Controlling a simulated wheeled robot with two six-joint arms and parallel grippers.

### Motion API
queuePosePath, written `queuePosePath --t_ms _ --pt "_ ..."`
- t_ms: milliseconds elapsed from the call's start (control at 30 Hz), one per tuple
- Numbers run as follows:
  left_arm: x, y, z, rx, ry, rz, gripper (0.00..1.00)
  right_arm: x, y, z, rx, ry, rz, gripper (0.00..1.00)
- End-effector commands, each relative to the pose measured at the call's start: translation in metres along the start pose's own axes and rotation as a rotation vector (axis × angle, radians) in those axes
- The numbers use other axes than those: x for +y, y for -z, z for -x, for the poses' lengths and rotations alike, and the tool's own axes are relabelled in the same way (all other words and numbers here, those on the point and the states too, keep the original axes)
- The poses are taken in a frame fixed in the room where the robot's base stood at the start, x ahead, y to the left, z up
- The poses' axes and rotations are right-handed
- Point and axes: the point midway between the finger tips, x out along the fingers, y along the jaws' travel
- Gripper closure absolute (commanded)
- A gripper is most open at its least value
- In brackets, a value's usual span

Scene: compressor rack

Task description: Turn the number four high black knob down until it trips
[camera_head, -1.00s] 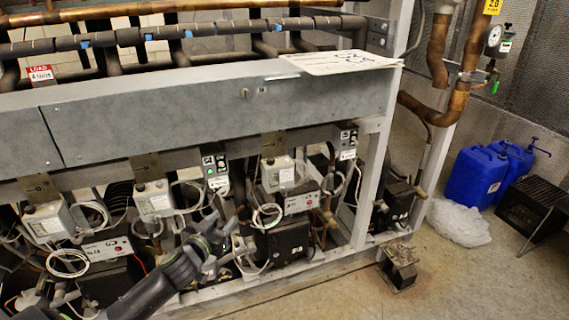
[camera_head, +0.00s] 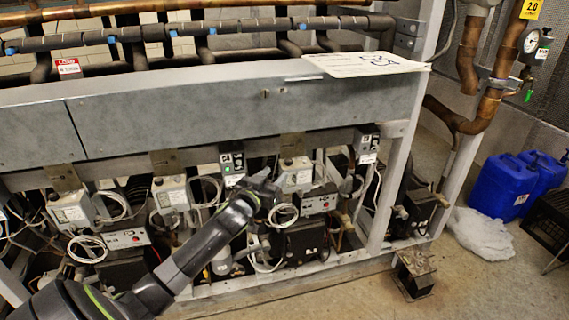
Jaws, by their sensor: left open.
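A row of small grey control boxes hangs under the long grey beam. The rightmost grey control box (camera_head: 295,178) has a small dark knob (camera_head: 287,161) on its top, under a brown bracket. I cannot read a number four on it, and the knob's setting is too small to tell. My left gripper (camera_head: 267,184) is open, just left of and in front of this box, at about the height of its lower half. Its fingers look dark and blurred against the cables, and I cannot tell whether they touch anything. My right gripper is not in view.
Looped white cables (camera_head: 283,214) hang below the boxes. A switch panel (camera_head: 232,163) sits left of the right box, another (camera_head: 366,143) to its right. A grey frame post (camera_head: 391,190) stands further right. Blue jugs (camera_head: 502,188) stand on the floor beyond.

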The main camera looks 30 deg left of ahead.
Motion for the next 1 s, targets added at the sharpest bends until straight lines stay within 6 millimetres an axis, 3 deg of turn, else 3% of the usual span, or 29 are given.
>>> queuePosePath --t_ms 200,433,900,1000 --pt "0.001 0.002 -0.035 0.001 0.0 0.003 0.56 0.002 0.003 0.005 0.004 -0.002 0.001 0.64" --pt "0.001 0.0 -0.059 0.0 -0.001 0.002 0.56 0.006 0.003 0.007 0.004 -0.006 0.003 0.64" --pt "0.001 0.0 -0.069 0.0 -0.001 0.001 0.56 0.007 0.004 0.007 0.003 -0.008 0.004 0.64" --pt "0.001 0.0 -0.069 0.0 -0.001 0.001 0.67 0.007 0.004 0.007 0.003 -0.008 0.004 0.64"
